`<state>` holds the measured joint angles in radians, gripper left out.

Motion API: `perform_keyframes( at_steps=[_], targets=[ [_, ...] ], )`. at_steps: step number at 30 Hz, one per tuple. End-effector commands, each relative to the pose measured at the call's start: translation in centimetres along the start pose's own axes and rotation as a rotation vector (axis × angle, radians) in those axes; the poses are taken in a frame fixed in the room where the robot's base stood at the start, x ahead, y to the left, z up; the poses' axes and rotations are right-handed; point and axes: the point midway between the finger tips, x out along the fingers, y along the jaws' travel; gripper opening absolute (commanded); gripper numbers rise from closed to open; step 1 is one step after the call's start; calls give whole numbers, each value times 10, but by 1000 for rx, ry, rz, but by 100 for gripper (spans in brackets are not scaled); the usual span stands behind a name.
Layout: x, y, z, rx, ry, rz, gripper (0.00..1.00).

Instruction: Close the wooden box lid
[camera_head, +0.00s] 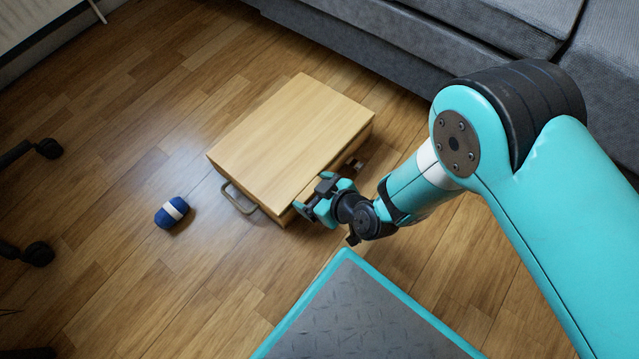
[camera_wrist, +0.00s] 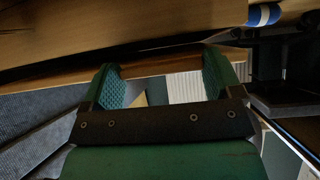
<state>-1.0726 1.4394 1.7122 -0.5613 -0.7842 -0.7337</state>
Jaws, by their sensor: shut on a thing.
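The light wooden box (camera_head: 345,145) lies on the floor with its flat lid (camera_head: 290,135) on top. The lid looks lowered, with a narrow dark gap along the edge by my gripper. My gripper (camera_head: 312,200) is at that edge, near the front corner. In the wrist view, the fingers of my gripper (camera_wrist: 160,72) are spread around a strip of wood that looks like part of the lid edge (camera_wrist: 165,68). Their exact contact is partly hidden. A metal handle (camera_head: 238,200) is on the left side of the box, and a small latch (camera_head: 350,166) shows on the right side.
A blue roll with a white band (camera_head: 172,211) lies on the floor left of the box. A grey sofa (camera_head: 400,45) stands behind the box. Dark chair wheels (camera_head: 40,253) are at the far left.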

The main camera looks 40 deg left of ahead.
Motion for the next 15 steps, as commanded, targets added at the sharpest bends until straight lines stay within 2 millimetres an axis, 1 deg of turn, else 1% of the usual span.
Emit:
perform_keyframes(
  at_steps=[1,13,14,15],
  targets=[
    [1,1,4,-1,-5,1,42],
    [1,0,5,-1,-9,1,42],
    [1,0,5,-1,-9,1,92],
    [1,0,5,-1,-9,0,100]
  ],
)
